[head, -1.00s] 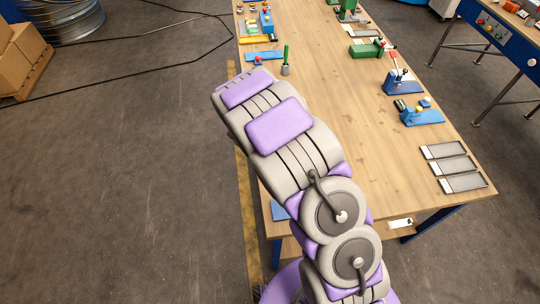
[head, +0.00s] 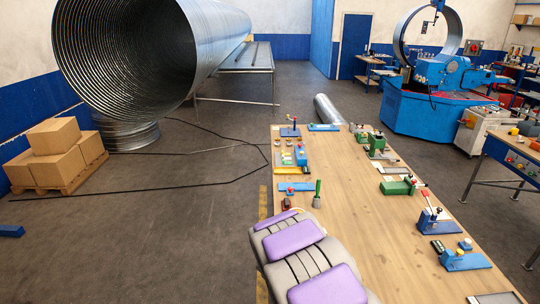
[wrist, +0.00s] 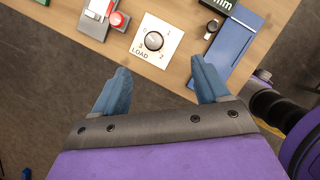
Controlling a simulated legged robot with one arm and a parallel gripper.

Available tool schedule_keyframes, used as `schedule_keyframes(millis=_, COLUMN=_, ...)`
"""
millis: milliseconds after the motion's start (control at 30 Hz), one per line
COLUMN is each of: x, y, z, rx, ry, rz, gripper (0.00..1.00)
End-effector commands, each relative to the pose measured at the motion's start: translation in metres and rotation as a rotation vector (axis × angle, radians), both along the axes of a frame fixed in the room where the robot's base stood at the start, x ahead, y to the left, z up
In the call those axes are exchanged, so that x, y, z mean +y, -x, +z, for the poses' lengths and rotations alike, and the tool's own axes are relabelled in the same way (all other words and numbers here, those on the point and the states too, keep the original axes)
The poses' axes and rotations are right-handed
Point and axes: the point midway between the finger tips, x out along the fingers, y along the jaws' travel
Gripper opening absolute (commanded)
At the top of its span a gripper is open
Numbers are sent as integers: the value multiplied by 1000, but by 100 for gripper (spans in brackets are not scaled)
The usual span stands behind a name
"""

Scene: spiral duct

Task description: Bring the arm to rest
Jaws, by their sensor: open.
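My arm, grey with purple pads, rises from the bottom of the head view over the left edge of the wooden workbench (head: 385,230). Its gripper end is not clear in the head view. In the wrist view my gripper (wrist: 160,88) has two blue fingers set wide apart, with nothing between them. The fingers point towards the bench edge and a white plate with a dial marked LOAD (wrist: 154,40). A red button on a grey base (wrist: 117,20) lies left of the dial, and a blue plate (wrist: 232,45) lies right of it.
Several small fixtures line both sides of the bench, including a blue lever device (head: 433,224). A large spiral duct (head: 130,55) stands behind at left. Boxes on a pallet (head: 55,150) stand far left. A blue machine (head: 430,95) is at back right. Floor left of the bench is mostly open, with a black cable.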

Motion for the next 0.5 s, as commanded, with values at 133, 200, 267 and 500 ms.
schedule_keyframes(millis=133, x=-32, y=19, z=28, rx=-69, ry=-19, rz=-266, gripper=74)
schedule_keyframes(millis=200, x=-45, y=32, z=42, rx=-99, ry=-35, rz=-403, gripper=74)
schedule_keyframes(millis=267, x=-55, y=46, z=52, rx=-120, ry=-46, rz=-518, gripper=74)
schedule_keyframes(millis=500, x=-80, y=110, z=84, rx=-194, ry=-111, rz=-965, gripper=74)
